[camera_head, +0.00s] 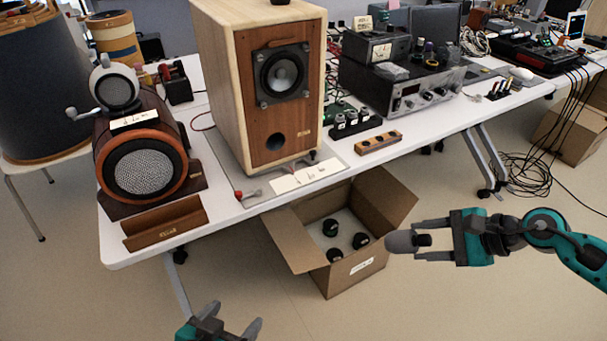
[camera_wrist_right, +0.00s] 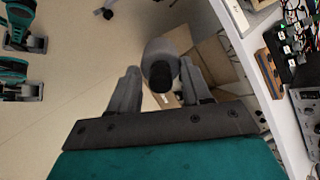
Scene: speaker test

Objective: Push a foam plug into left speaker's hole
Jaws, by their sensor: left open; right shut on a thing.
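A tall wooden speaker (camera_head: 225,90) stands on the table, with a driver high on its front panel and a round dark hole (camera_head: 275,141) below. My right gripper (camera_head: 430,241) is shut on a grey foam plug (camera_head: 402,242), in front of and below the table edge, to the right of the speaker and apart from it. The plug also shows between the fingers in the right wrist view (camera_wrist_right: 166,48), its dark end towards the palm. My left gripper (camera_head: 232,319) is open and empty at the bottom edge, well below the hole.
An open cardboard box (camera_head: 376,263) with several dark round pieces stands on the floor below the table edge. A round-grilled wooden unit (camera_head: 146,172) and a wooden tray (camera_head: 165,222) are left of the speaker. Electronic gear (camera_head: 405,85) is to its right.

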